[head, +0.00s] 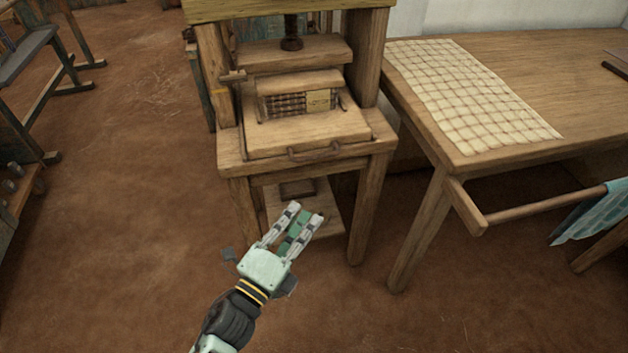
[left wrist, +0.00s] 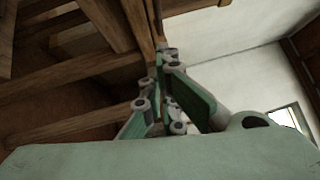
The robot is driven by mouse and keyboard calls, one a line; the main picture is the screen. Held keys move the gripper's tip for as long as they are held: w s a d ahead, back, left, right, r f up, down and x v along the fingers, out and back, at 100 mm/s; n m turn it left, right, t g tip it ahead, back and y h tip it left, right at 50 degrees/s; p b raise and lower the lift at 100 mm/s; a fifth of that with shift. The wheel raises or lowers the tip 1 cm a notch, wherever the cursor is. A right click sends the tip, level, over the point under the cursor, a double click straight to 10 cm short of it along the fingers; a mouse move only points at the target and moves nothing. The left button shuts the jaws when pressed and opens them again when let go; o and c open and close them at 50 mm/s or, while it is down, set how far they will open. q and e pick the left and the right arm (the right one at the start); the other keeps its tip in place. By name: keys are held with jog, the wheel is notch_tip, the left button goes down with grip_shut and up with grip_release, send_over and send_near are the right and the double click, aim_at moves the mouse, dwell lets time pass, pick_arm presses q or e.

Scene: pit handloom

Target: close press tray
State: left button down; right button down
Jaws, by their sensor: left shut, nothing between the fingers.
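The wooden press (head: 228,165) stands in the middle of the head view, with a dark screw above its pressing block (head: 292,54). Its press tray (head: 275,138) is a flat board with a bar handle (head: 316,152) at the front, and it sticks out forward from under the block. A bundle with a pale label (head: 318,100) sits on the tray. My left gripper (head: 307,212) is shut and empty, in front of and below the handle, apart from it. Its fingers also show in the left wrist view (left wrist: 166,50), beside wooden beams. My right gripper is not in view.
A wooden table (head: 480,60) with a pale checked cloth (head: 465,95) stands to the right. A rail (head: 545,207) with a blue cloth (head: 590,213) juts from its front. A low shelf lies between the press legs.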

pick_arm(q)
jog(key=w+d+r, duration=0.1)
jog(key=w+d, duration=0.1)
jog(key=w, duration=0.8)
jog(key=shift+r+p, duration=0.3)
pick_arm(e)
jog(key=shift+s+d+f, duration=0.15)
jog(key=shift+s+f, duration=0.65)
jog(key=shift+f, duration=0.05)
pick_arm(q)
jog(key=shift+w, duration=0.1)
